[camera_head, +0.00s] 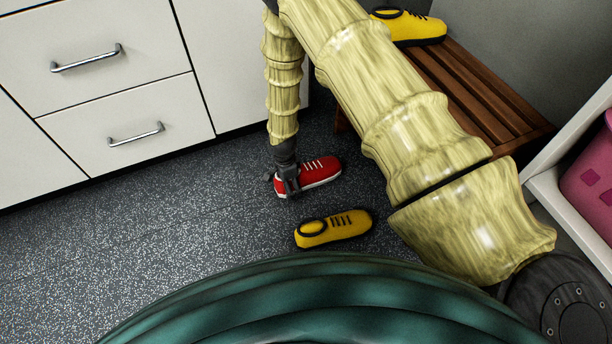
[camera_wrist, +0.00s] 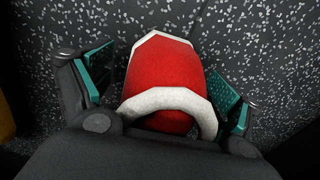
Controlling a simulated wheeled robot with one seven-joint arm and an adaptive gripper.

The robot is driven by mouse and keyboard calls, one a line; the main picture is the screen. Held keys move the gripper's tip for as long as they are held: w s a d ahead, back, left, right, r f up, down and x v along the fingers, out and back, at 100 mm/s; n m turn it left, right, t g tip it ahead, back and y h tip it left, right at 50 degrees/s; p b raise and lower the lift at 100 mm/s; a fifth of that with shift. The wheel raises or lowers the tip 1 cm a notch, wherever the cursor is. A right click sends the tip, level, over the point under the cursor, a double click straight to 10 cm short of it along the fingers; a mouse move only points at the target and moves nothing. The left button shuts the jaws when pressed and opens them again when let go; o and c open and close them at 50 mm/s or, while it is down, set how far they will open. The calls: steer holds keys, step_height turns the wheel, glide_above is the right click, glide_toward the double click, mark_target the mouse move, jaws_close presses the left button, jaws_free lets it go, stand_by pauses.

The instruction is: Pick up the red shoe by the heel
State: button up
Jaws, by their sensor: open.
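The red shoe (camera_head: 320,171) with white laces and white sole lies upright on the speckled floor, its toe to the right in the head view. My gripper (camera_head: 287,184) is pointed down at its left, heel end and hides part of it. In the wrist view my gripper (camera_wrist: 165,88) is open, with a teal-padded finger on each side of the red shoe (camera_wrist: 165,75). A narrow gap shows on the left; the right finger is very close, and I cannot tell if it touches.
A yellow shoe (camera_head: 334,229) lies on the floor just in front of the red one. Another yellow shoe (camera_head: 412,26) sits on a wooden slatted bench (camera_head: 480,95). White drawers (camera_head: 110,100) stand behind. A white shelf with a pink bin (camera_head: 592,180) is at right. Floor at left is clear.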

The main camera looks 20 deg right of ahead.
steer(key=c, duration=1.3)
steer(key=shift+r, duration=0.1)
